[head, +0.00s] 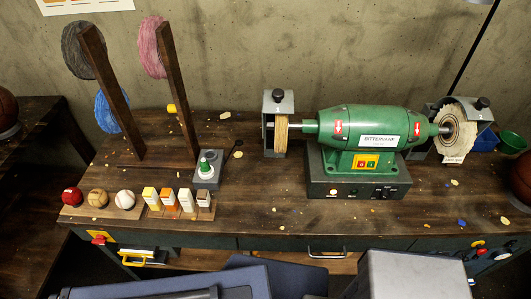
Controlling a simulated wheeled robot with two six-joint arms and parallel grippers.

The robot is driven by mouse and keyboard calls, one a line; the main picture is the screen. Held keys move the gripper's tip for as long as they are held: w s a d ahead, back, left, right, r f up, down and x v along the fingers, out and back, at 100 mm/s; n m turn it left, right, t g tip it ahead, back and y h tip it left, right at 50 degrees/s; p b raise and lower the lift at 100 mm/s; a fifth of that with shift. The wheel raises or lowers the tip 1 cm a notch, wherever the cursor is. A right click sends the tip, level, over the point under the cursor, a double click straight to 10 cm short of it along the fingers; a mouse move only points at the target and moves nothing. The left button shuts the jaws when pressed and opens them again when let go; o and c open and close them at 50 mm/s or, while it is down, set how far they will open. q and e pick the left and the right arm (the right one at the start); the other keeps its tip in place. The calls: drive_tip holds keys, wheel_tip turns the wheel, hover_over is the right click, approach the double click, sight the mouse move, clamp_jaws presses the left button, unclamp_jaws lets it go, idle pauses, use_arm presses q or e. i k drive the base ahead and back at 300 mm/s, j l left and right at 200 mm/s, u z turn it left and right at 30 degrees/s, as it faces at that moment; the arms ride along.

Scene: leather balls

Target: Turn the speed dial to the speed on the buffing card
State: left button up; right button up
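The green buffing machine (345,128) stands on a dark base box (325,188) at the right of the bench. The box's front has a white round button (333,192) and a dark knob (384,192), which looks like the speed dial; its pointer and marks are too small to read. A small white card (453,160) with dark print sits below the pale buffing wheel (452,128); its text cannot be read. Neither of my grippers shows in the head view.
A red and yellow switch (366,164) is above the box. Balls (125,199) and small coloured blocks (168,199) line the left front. Two dark slanted posts (178,90) rise at left. The bench in front of the box is mostly clear.

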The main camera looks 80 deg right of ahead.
sight(385, 195)
drive_tip(key=z, duration=3.6)
drive_tip(key=k+l+u, duration=0.2)
drive_tip(key=l, duration=0.2)
drive_tip(key=l+u, duration=0.15)
drive_tip(key=l, duration=0.25)
